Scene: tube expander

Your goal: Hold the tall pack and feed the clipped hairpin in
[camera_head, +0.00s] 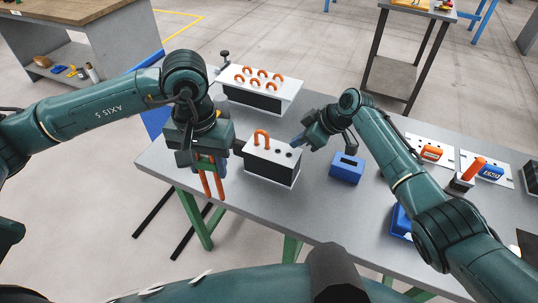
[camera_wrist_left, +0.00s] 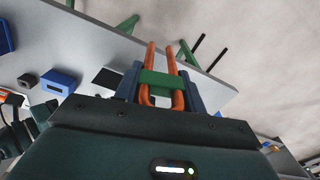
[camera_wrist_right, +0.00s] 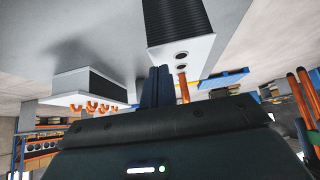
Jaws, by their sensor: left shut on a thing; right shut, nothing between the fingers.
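The tall pack (camera_head: 262,168), a dark finned block with a white top plate, stands near the table's front edge. One orange hairpin loop sticks up from it beside several dark holes. My left gripper (camera_head: 207,164) is shut on a green clip (camera_wrist_left: 162,82) around an orange hairpin (camera_wrist_left: 179,100). The hairpin's legs (camera_head: 219,186) point down, left of the pack and apart from it. My right gripper (camera_head: 299,142) is shut and empty at the pack's right end. In the right wrist view its fingers (camera_wrist_right: 158,78) overlap the pack's plate (camera_wrist_right: 190,55); whether they touch is unclear.
A wider pack (camera_head: 262,85) with several orange loops stands behind. A blue slotted block (camera_head: 346,168) sits right of the tall pack. Marked plates (camera_head: 428,151) and an orange-handled tool (camera_head: 470,172) lie further right. The table's front edge is close to the held hairpin.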

